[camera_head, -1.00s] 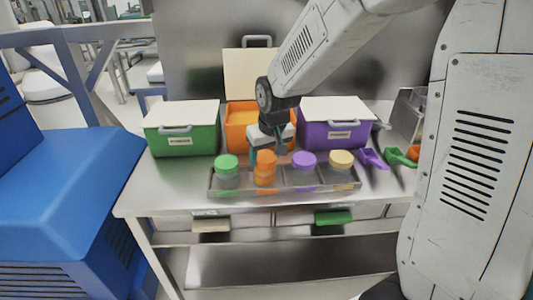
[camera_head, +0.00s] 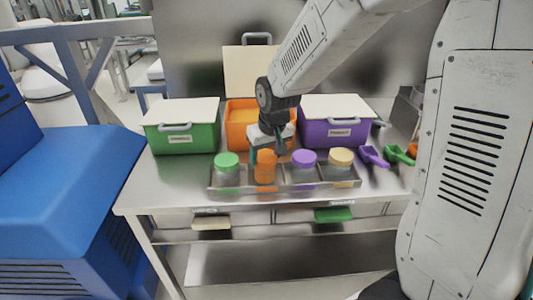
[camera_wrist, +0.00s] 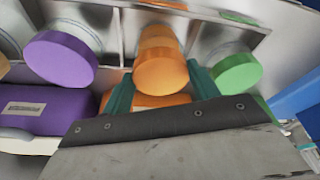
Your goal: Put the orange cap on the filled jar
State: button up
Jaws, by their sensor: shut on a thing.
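The orange cap (camera_head: 266,156) sits between the fingers of my gripper (camera_head: 267,151), which is shut on it. In the wrist view the cap (camera_wrist: 160,70) lies between the two green fingertips of my gripper (camera_wrist: 161,88). The jar with orange contents (camera_head: 265,175) stands upright in the tray, directly under the cap; it also shows behind the cap in the wrist view (camera_wrist: 158,33). Cap and jar look in line, with no clear gap between them. Whether the cap is fully seated or threaded cannot be told.
The clear tray (camera_head: 312,188) also holds jars with a green cap (camera_head: 227,160), a purple cap (camera_head: 304,158) and a tan cap (camera_head: 341,156). Behind stand a closed green bin (camera_head: 184,138), an open orange bin (camera_head: 239,134) and a closed purple bin (camera_head: 332,133). Scoops (camera_head: 372,157) lie at right.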

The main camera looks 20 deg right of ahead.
dwell(0.3)
jog(key=o, duration=1.3)
jog(key=shift+o, duration=0.2)
jog(key=shift+r, duration=3.5)
grip_shut()
jog(key=shift+f, duration=0.15)
